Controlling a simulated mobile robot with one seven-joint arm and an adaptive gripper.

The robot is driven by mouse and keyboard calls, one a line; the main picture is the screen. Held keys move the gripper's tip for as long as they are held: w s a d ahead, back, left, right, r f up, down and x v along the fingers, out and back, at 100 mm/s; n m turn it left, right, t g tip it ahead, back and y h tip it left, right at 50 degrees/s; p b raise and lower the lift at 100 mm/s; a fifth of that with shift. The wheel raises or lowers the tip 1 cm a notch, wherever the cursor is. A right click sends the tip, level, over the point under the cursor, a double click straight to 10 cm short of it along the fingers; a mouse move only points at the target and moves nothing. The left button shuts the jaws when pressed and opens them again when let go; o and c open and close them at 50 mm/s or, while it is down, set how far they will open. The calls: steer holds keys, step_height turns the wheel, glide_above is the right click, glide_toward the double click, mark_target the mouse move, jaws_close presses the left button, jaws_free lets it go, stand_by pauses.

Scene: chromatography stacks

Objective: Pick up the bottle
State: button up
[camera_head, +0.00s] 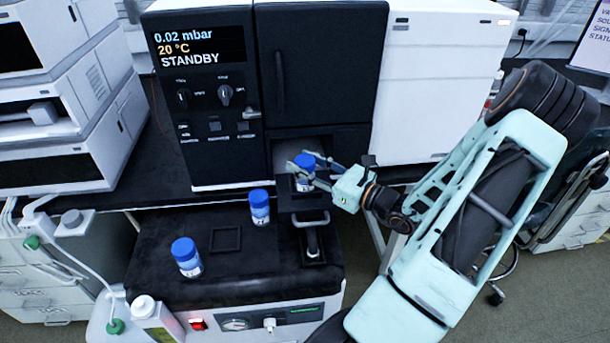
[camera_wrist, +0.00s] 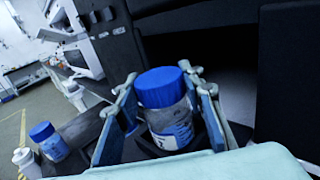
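A clear bottle with a blue cap and a white-blue label (camera_head: 305,165) stands upright on a small black raised holder (camera_head: 300,203) in front of the dark instrument. It also shows large in the wrist view (camera_wrist: 166,105). My gripper (camera_head: 318,170) reaches in from the right with one finger on each side of this bottle. In the wrist view my gripper (camera_wrist: 165,95) shows narrow dark gaps between fingers and bottle, so it looks open around it. The bottle's lower part is partly hidden by the fingers. Two similar blue-capped bottles stand apart, one nearby (camera_head: 259,207) and one farther left (camera_head: 187,257).
An empty square black frame (camera_head: 225,239) lies on the black cart top (camera_head: 150,275). The dark instrument (camera_head: 205,130) with a lit display stands close behind my gripper, with a white cabinet (camera_head: 435,90) to its right. A white bottle (camera_head: 145,308) stands front left.

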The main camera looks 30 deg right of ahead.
steer(key=c, duration=0.6)
steer(key=shift+r, duration=0.15)
